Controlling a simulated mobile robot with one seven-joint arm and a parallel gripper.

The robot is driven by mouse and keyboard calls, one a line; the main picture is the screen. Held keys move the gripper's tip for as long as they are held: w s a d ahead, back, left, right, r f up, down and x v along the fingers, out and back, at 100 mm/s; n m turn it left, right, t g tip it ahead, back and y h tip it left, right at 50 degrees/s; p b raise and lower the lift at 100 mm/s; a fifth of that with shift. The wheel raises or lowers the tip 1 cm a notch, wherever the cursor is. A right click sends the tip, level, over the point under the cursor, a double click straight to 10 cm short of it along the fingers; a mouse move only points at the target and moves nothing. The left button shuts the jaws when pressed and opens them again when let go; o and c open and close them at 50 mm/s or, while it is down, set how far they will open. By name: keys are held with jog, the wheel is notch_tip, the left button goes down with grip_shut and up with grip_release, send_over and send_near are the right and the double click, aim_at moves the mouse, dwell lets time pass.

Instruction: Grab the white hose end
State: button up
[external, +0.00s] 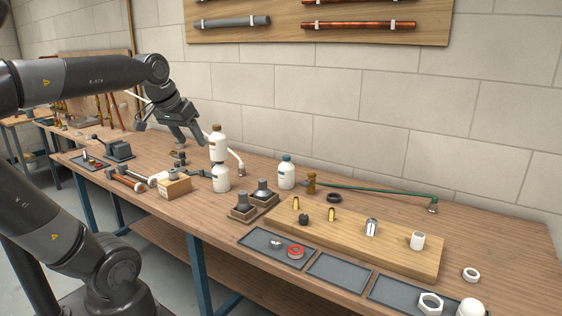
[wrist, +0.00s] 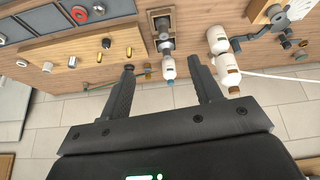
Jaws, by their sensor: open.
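The white hose (external: 232,153) runs along the back of the bench by the wall, and its end fitting (external: 241,169) rests just right of two white bottles. In the wrist view the white hose (wrist: 280,76) comes in from the right and meets the outline of a bottle; its end cannot be made out there. My gripper (external: 172,130) is open and empty, above the bench to the left of the bottles and the hose end. In the wrist view my gripper (wrist: 161,63) has its fingers wide apart, with a blue-capped bottle (wrist: 168,67) seen between them.
A brown-capped bottle (external: 217,145) and another white bottle (external: 221,179) stand between my gripper and the hose end. A blue-capped bottle (external: 286,172) stands right of it. A green hose (external: 380,189) lies behind the wooden board (external: 390,243). The block wall (external: 330,110) closes off the back.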

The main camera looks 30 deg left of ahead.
jog(key=w+a+r+n, duration=0.1)
jog(key=w+a+r, duration=0.25)
jog(key=w, duration=0.35)
jog(key=w+a+r+n, duration=0.2)
jog(key=w+r, duration=0.2)
jog(key=w, duration=0.3)
jog(key=n+g+y, duration=0.3)
jog(key=n+y, duration=0.1)
jog(key=n, duration=0.3)
send_over(242, 167)
jog(key=f, duration=3.4)
jog(key=shift+w+d+f, duration=0.15)
jog(key=shift+w+f, duration=0.05)
jog(key=shift+f, duration=0.05)
jog(key=x, duration=0.5)
jog(key=shift+s+d+f, duration=0.2)
jog(key=shift+s+f, duration=0.1)
jog(key=c, duration=1.1)
